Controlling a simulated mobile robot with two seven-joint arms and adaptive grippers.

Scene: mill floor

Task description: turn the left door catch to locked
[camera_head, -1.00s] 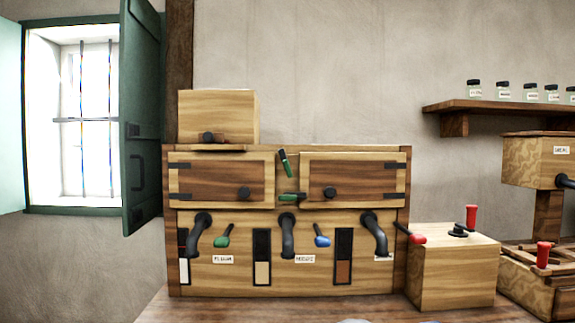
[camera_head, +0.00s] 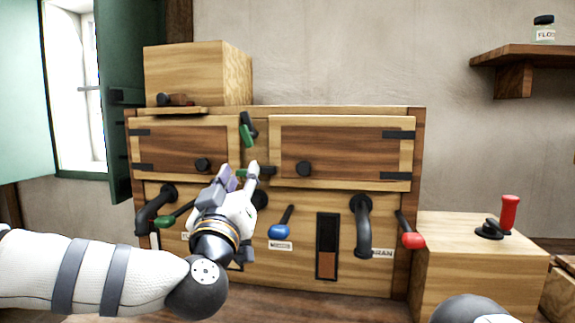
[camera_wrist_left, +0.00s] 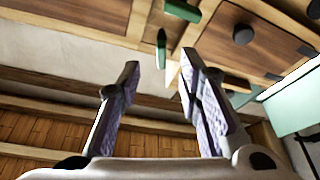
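Two catches with green handles sit between the two cabinet doors. The upper catch (camera_head: 247,132) is tilted, its green end down, with black metal above. The lower catch (camera_head: 243,172) lies about level, partly hidden by my left gripper (camera_head: 240,172). I cannot tell which one is the left door catch. The left door (camera_head: 180,145) and right door (camera_head: 350,150) look closed. In the left wrist view my left gripper (camera_wrist_left: 160,78) is open and empty, its fingers apart. Two green handles, one slim (camera_wrist_left: 161,48), show beyond the fingertips there. My right gripper is out of view.
A wooden box (camera_head: 185,72) stands on the cabinet top. Below the doors are black curved spouts (camera_head: 362,225) and green, blue (camera_head: 280,230) and red (camera_head: 412,239) levers. A block with a red-handled crank (camera_head: 509,212) stands at right. A green shutter (camera_head: 120,100) is at left.

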